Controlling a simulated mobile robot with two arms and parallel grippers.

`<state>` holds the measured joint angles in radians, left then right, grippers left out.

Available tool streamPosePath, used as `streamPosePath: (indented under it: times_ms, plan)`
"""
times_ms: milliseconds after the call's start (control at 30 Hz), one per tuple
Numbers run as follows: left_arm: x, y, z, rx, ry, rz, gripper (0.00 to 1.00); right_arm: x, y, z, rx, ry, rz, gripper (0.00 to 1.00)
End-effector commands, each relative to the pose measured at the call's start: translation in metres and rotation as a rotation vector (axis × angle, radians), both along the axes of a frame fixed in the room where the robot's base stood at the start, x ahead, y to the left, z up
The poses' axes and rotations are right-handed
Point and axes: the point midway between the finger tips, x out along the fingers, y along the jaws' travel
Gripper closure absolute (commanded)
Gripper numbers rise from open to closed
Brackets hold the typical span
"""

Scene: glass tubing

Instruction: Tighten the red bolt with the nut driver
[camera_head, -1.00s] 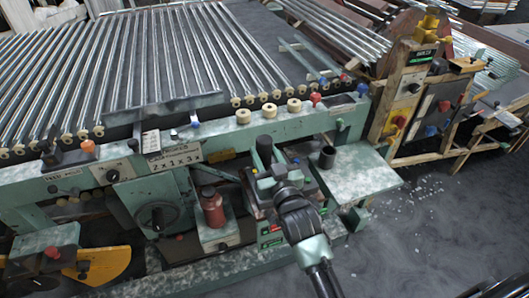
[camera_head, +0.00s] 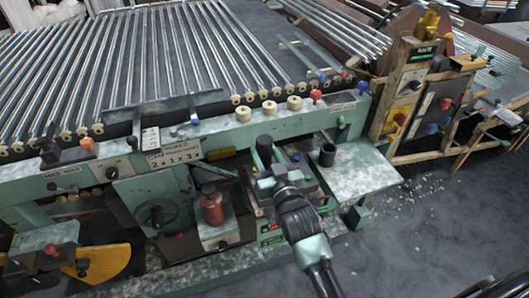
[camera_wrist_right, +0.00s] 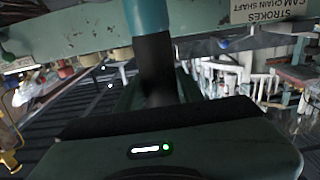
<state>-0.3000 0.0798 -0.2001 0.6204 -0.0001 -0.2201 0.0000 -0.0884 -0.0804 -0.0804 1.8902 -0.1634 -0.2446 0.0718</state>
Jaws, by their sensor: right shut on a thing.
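My right gripper (camera_head: 268,176) reaches in from the bottom of the head view, over the front of the green machine. It is shut on an upright tool with a dark shaft (camera_head: 264,146), which looks like the nut driver. In the right wrist view, the tool (camera_wrist_right: 155,62) rises from the gripper, black below and teal above. Its tip is out of that view. A red bolt-like knob (camera_head: 315,97) stands on the machine's top rail, up and to the right of the gripper and apart from it. My left gripper is not in view.
A blue knob (camera_head: 362,88) stands right of the red one, and pale rollers (camera_head: 268,108) line the rail. A black cup (camera_head: 327,155) stands on the green side shelf (camera_head: 365,178). A red bottle (camera_head: 212,208) is left of the gripper. Glass tubes (camera_head: 150,60) lie behind.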

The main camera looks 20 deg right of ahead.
Motion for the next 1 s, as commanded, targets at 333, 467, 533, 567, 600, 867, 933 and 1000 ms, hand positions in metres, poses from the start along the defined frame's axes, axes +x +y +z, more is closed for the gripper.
streamPosePath:
  times_ms: [333, 467, 533, 567, 600, 867, 933, 1000]
  plan:
    - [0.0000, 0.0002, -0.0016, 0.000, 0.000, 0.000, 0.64, 0.0002, 0.0001, -0.0013, 0.001, -0.004, 0.000, 1.00]
    - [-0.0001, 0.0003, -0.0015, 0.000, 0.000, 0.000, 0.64, 0.0002, 0.0001, -0.0016, 0.001, -0.003, 0.000, 1.00]
    - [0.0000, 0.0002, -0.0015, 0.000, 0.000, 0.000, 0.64, 0.0002, 0.0001, -0.0017, 0.001, -0.003, 0.000, 1.00]
    - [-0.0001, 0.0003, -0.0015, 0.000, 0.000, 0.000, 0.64, 0.0002, 0.0001, -0.0018, 0.000, -0.003, 0.000, 1.00]
    - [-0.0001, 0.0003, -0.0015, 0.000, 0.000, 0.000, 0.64, 0.0001, 0.0001, -0.0018, 0.000, -0.003, 0.000, 1.00]
    - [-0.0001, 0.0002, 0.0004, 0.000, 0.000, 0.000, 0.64, 0.0001, 0.0001, -0.0029, 0.001, -0.002, 0.000, 1.00]
    - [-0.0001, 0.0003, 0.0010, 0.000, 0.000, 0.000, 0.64, 0.0001, 0.0000, -0.0037, 0.001, -0.002, 0.000, 1.00]
    - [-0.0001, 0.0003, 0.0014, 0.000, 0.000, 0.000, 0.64, 0.0001, 0.0000, -0.0045, 0.001, -0.001, 0.000, 1.00]
